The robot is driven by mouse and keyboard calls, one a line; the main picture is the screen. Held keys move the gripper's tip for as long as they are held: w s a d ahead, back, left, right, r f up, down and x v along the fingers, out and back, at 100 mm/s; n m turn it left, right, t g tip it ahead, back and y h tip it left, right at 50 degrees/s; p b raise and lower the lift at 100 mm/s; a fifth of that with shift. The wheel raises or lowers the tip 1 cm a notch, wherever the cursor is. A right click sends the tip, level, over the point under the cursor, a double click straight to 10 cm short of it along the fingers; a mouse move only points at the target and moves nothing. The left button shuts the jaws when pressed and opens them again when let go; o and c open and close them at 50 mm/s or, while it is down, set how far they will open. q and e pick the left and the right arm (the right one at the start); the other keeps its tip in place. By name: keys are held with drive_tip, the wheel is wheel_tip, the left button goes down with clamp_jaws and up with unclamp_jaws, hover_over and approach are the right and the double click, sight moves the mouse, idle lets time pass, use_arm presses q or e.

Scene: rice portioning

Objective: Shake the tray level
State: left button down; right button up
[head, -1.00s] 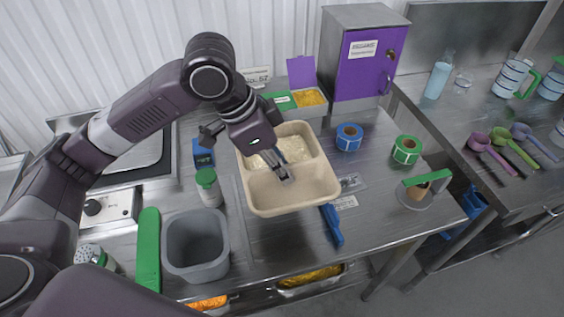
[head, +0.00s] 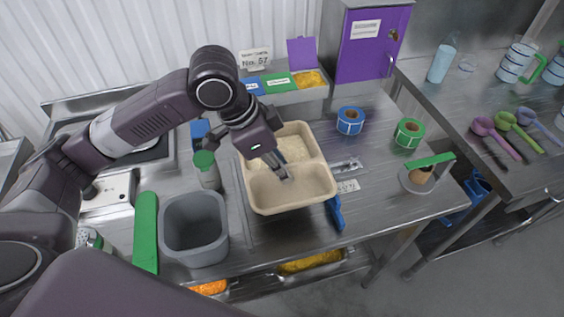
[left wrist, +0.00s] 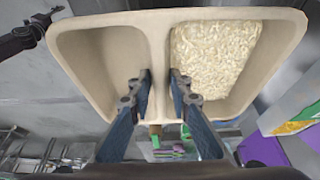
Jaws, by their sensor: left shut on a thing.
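The beige tray (head: 322,182) has two compartments with a divider between them. In the head view white rice (head: 293,147) lies in the back compartment; the front one looks bare. My left gripper (head: 281,172) reaches down from above and is shut on the tray's divider. In the left wrist view the fingers (left wrist: 158,92) sit on either side of the divider. There the rice (left wrist: 212,60) covers most of the right compartment floor, and the left compartment looks empty. I cannot tell how high the tray is above the table. My right gripper is out of view.
A grey bin (head: 194,228) and a green-capped bottle (head: 207,170) stand left of the tray. A purple cabinet (head: 370,45) stands behind.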

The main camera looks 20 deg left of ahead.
use_arm(q)
drive_tip(key=shift+f+b, duration=0.8)
drive_tip(key=shift+f, duration=1.8)
